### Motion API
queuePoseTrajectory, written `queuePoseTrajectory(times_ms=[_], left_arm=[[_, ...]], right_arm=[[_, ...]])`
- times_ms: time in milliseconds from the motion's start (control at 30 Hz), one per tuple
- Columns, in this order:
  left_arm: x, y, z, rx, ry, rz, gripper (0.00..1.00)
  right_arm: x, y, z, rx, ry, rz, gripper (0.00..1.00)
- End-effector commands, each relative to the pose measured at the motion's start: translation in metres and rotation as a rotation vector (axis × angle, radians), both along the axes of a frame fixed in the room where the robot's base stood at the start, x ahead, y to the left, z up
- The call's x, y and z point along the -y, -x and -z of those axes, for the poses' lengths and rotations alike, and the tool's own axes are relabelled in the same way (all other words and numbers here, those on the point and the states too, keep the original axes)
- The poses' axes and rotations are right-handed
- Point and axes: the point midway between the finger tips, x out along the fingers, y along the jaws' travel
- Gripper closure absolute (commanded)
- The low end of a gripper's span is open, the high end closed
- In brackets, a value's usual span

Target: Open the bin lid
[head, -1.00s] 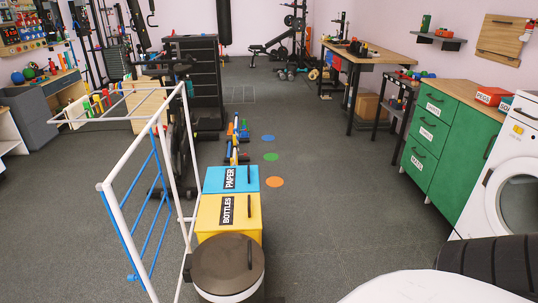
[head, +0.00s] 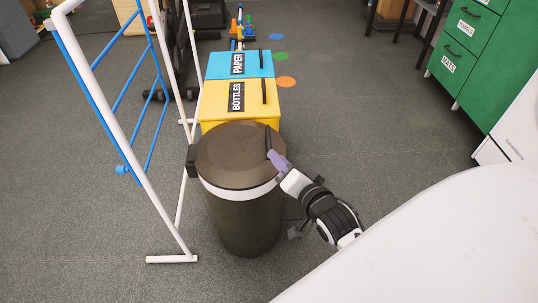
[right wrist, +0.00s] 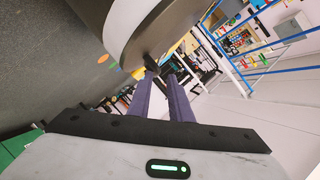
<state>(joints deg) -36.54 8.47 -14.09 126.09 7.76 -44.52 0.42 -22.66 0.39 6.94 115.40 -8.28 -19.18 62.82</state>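The bin (head: 245,228) is a dark round can with a white band, upright on the floor in the middle of the head view. Its round brown lid (head: 225,155) lies flat on top, closed. A dark bar handle (head: 268,137) stands near the lid's right side. My right gripper (head: 276,157) reaches in from the lower right, its purple fingertips at the near end of the handle. In the right wrist view the two fingers (right wrist: 165,85) are apart with a narrow gap, and the handle (right wrist: 151,65) shows at their tips. Contact is unclear. My left gripper is out of view.
A yellow BOTTLES box (head: 212,100) and a blue PAPER box (head: 218,65) stand behind the bin. A white and blue pipe rack (head: 120,120) stands close on the left. Green drawers (head: 465,55) are at the right. The floor between is clear.

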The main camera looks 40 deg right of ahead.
Motion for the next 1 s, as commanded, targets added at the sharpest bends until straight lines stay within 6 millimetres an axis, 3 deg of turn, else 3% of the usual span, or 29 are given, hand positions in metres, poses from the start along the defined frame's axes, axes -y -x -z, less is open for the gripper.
queuePoseTrajectory(times_ms=[33,67,267,700,1000], left_arm=[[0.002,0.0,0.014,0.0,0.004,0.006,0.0],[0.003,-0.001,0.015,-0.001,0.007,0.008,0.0],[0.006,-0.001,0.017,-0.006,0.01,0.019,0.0],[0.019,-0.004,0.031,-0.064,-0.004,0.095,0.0],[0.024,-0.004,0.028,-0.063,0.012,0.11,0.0]], right_arm=[[0.007,-0.004,0.009,0.031,-0.032,0.026,0.81],[0.01,-0.006,0.008,0.045,-0.051,0.039,0.81],[0.021,-0.016,0.003,0.089,-0.108,0.076,0.81],[0.036,-0.087,0.018,0.089,-0.106,0.075,0.81],[0.04,-0.108,0.022,0.085,-0.107,0.074,0.81]])
